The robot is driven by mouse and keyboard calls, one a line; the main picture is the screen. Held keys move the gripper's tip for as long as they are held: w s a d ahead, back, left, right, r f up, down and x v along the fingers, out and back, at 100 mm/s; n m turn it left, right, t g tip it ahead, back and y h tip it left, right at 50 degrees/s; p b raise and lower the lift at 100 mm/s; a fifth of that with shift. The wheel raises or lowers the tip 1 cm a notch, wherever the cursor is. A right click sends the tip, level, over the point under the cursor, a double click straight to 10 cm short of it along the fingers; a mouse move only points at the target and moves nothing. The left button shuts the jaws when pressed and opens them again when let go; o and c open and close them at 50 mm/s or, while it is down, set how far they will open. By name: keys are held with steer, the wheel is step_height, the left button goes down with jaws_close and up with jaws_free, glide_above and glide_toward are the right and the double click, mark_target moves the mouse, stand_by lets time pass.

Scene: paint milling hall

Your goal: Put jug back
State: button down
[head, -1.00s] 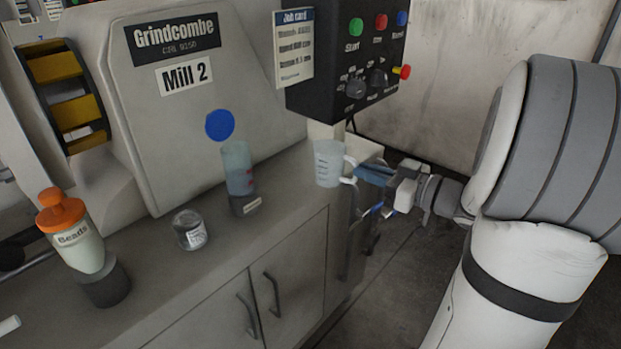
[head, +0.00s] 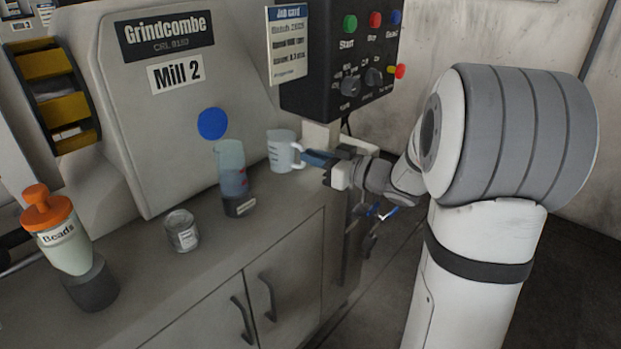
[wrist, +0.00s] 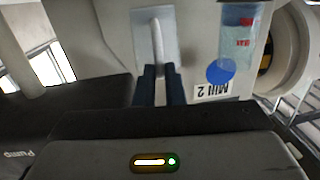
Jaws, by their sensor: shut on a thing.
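The jug (head: 281,151) is a clear measuring jug with dark marks and a handle on its right side. My gripper (head: 316,158) is shut on the jug's handle and holds the jug upright beside the control box post, behind and to the right of the blue-tinted cylinder. In the wrist view the two dark fingers (wrist: 161,88) close on the pale handle, and the jug (wrist: 143,40) shows as a grey shape beyond them. Whether the jug's base touches the counter (head: 190,270) cannot be told.
A clear cylinder (head: 231,165) with bluish liquid stands in a dark base just left of the jug. A small glass jar (head: 181,232) and an orange-capped Beads bottle (head: 62,235) stand further left. The control box (head: 338,60) with buttons and a job card (head: 287,45) hangs above the jug.

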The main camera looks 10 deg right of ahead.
step_height(320, 180, down, 5)
steer(key=shift+a+b, duration=0.1)
steer(key=shift+b, duration=0.95)
steer(key=shift+w+f, duration=0.1)
steer(key=shift+f, duration=0.1)
steer(key=c, duration=1.5)
jaws_free()
steer(key=shift+r, duration=0.1)
